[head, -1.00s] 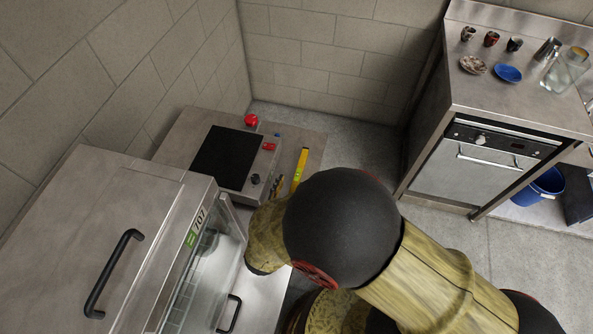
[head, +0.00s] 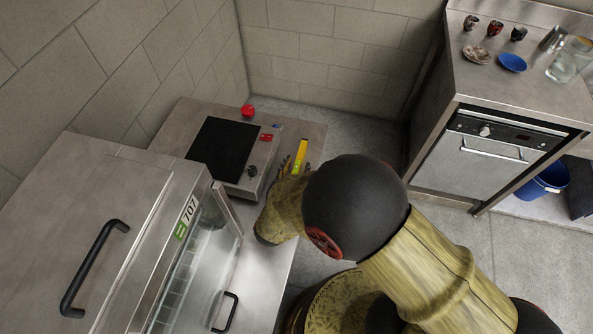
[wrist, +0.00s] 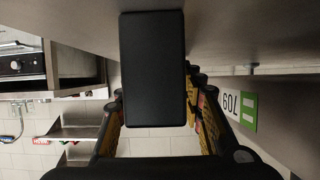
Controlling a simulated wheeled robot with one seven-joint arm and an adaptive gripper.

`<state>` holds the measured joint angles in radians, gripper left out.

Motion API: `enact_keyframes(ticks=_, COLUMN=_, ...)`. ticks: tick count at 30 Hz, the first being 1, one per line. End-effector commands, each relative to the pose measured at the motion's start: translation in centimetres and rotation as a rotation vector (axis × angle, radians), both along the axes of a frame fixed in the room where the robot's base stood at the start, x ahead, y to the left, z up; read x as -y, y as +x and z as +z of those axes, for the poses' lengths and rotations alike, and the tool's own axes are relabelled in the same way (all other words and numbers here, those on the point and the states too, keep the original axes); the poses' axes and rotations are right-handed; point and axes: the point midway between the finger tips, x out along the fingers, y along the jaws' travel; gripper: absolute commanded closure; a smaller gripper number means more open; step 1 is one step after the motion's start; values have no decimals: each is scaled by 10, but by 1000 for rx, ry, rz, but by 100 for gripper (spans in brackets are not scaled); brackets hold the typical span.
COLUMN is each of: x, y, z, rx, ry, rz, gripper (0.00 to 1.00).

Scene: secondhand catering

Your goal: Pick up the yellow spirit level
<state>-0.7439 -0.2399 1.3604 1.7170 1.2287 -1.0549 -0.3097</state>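The yellow spirit level (head: 300,158) lies on the steel counter (head: 312,137), right of the black cooktop, near the counter's right edge. Its lower end is close to or behind my gripper (head: 287,166), which is mostly hidden by my arm in the head view. In the wrist view my gripper (wrist: 158,110) has its two patterned fingers well apart, with nothing seen held between them. A plain black block fills the upper middle there. I cannot make out the level in the wrist view.
A steel glass-fronted cabinet (head: 120,220) stands at left. A steel bench with dishwasher (head: 480,160), cups and plates is at right. Floor between is clear.

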Motion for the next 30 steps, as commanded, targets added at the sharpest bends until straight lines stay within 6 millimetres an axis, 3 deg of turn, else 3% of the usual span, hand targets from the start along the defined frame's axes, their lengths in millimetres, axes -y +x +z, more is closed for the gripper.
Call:
enact_keyframes(ticks=5, x=0, y=0, z=1, rx=0, ry=0, rz=1, gripper=62)
enact_keyframes(ticks=25, x=0, y=0, z=0, rx=0, ry=0, rz=0, gripper=100)
enact_keyframes(ticks=30, x=0, y=0, z=0, rx=0, ry=0, rz=0, gripper=100)
